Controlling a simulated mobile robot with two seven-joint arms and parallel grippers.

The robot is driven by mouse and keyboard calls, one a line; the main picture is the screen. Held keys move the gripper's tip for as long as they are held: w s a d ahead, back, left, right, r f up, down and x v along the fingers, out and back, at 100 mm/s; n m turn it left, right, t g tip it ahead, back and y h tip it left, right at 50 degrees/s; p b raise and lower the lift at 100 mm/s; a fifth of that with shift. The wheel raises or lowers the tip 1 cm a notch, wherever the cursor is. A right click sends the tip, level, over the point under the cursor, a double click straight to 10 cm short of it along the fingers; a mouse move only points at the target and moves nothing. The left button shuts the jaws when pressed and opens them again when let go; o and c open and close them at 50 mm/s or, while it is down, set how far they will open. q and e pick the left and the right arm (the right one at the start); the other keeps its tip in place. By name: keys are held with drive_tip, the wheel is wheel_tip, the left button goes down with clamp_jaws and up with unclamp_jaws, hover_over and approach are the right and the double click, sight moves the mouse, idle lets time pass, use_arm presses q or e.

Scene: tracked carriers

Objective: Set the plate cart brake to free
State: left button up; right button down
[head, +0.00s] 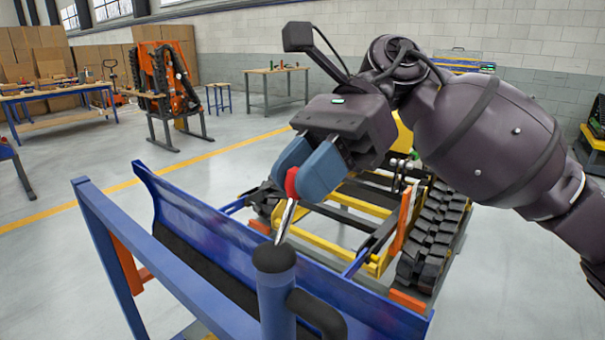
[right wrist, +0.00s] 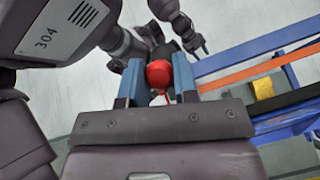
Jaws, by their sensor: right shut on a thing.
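The plate cart is a blue steel frame with a long blue side panel (head: 235,255) in the foreground of the head view. In the right wrist view the red knob (right wrist: 159,73) sits between the fingers. The lever's lower end is hidden behind the post cap.
A yellow-framed tracked carrier with a black track (head: 435,235) stands just behind the cart. An orange machine on a stand (head: 170,85) and workbenches (head: 55,95) are farther back. Open grey floor lies to the left.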

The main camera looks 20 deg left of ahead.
idle(0.3)
drive_tip(key=c, duration=0.9)
unclamp_jaws()
drive_tip(key=v, duration=1.1)
drive_tip(key=shift+b, duration=0.35)
drive_tip(key=shift+s, duration=0.1)
